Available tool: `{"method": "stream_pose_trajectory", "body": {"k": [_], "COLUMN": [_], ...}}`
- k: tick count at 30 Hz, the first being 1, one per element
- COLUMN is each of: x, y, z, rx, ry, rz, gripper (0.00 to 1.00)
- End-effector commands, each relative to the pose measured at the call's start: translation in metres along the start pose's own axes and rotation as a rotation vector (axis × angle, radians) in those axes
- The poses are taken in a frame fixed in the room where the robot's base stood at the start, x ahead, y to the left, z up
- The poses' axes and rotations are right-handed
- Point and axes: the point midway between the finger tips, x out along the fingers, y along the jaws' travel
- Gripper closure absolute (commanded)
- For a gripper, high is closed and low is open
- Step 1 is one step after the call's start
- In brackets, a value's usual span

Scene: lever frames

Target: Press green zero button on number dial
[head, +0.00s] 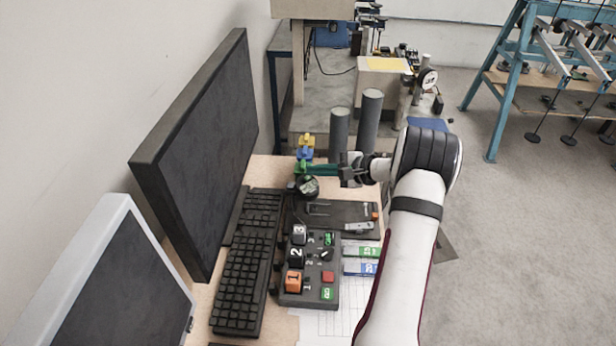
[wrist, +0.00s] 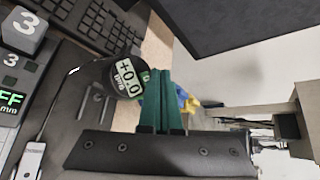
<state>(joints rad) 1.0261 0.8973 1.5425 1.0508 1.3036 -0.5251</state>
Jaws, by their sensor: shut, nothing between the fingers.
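The number dial (head: 307,187) is a small round black gauge at the far end of the desk equipment. In the wrist view the dial's pale display (wrist: 128,78) reads +0.0 mm. A small green button (wrist: 145,76) shows at the display's edge, partly hidden behind my fingertips. My gripper (head: 300,169) has long green fingers, closed together and empty. In the wrist view its fingertips (wrist: 160,72) are right beside the green button; I cannot tell whether they touch it.
A black control box (head: 312,265) with numbered blocks stands nearer on the desk, beside a keyboard (head: 247,262). A large dark monitor (head: 205,150) rises on the left. Blue and yellow parts (head: 306,146) and grey cylinders (head: 370,118) are behind the dial.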

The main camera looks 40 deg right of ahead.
Motion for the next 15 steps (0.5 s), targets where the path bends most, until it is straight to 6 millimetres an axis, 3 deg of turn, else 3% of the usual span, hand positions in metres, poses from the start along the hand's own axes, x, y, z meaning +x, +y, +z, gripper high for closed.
{"method": "stream_pose_trajectory", "body": {"k": [8,15], "x": [-0.001,-0.018], "y": [-0.001,-0.013], "z": [0.001,0.012], "rx": [0.000,0.000], "ry": [0.000,0.001], "rz": [0.000,-0.001], "gripper": [1.00,1.00]}}
